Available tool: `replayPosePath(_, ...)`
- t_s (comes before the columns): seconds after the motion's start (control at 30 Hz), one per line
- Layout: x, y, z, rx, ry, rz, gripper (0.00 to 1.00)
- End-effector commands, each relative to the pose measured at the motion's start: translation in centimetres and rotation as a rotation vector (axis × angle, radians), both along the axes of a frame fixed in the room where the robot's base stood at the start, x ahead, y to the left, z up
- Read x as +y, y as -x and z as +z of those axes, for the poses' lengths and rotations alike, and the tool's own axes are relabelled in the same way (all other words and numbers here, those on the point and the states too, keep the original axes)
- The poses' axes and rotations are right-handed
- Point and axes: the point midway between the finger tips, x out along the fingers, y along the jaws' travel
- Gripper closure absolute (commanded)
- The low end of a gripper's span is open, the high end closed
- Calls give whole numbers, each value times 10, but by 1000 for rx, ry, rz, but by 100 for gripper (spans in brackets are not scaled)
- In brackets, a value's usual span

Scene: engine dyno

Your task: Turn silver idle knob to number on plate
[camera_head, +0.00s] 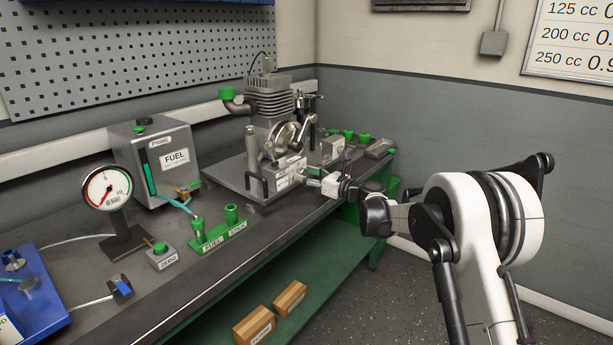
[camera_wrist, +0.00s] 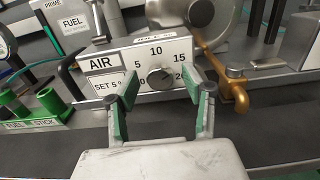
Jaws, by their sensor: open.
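The silver-grey round knob (camera_wrist: 160,77) sits on the face of a white control box (camera_wrist: 125,62), below dial numbers 5, 10, 15 and a partly covered 20. I cannot tell which number it points at. An AIR label and a plate reading SET 5 (camera_wrist: 107,85) are on the left of that face. My gripper (camera_wrist: 161,82) is open; its green-padded fingers appear on either side of the knob. I cannot tell whether they touch it. In the head view my gripper (camera_head: 328,184) is at the front of the box (camera_head: 286,173), and the knob is hidden.
A brass lever or tap (camera_wrist: 232,85) stands close right of my right finger. The engine (camera_head: 272,115) rises behind the box. Green FUEL and STICK holders (camera_head: 219,236) and the fuel tank (camera_head: 158,160) are to the left.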

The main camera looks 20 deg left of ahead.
Motion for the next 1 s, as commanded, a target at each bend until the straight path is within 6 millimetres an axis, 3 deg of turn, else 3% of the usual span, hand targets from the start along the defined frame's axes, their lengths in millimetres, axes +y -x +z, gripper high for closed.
replayPosePath(0.13,0,0,0,0,0,0,55)
replayPosePath(0.47,0,0,0,0,0,0,99)
replayPosePath(0.77,0,0,0,-33,11,0,100)
replayPosePath(1.0,0,0,-1,-160,52,0,100)
